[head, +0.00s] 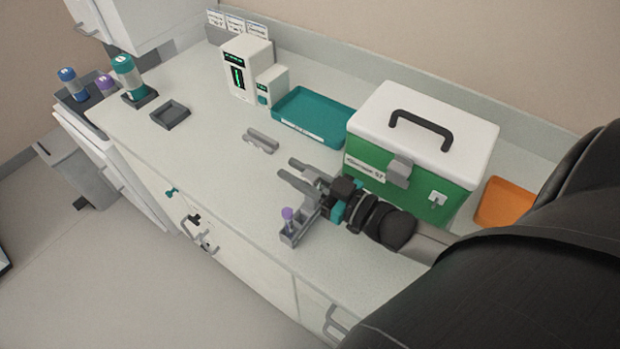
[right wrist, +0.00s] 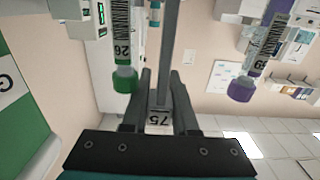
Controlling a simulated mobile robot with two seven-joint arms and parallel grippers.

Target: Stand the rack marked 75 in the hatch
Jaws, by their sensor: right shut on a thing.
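My right gripper (head: 292,172) reaches in from the right, low over the counter in front of the green box. It is shut on the grey rack (head: 289,240). In the right wrist view the label 75 of the rack (right wrist: 159,118) shows between the two fingers (right wrist: 158,100). A purple-capped tube (head: 288,214) stands at the rack's near end; it also shows at the right in the right wrist view (right wrist: 242,88). A green-capped tube (right wrist: 124,80) is on the other side, hidden in the head view. I cannot make out a hatch. My left gripper is not in view.
A green box with white lid (head: 420,120) stands beside my right arm. Behind are a teal tray (head: 315,118) and white devices (head: 245,70). The front counter is clear.

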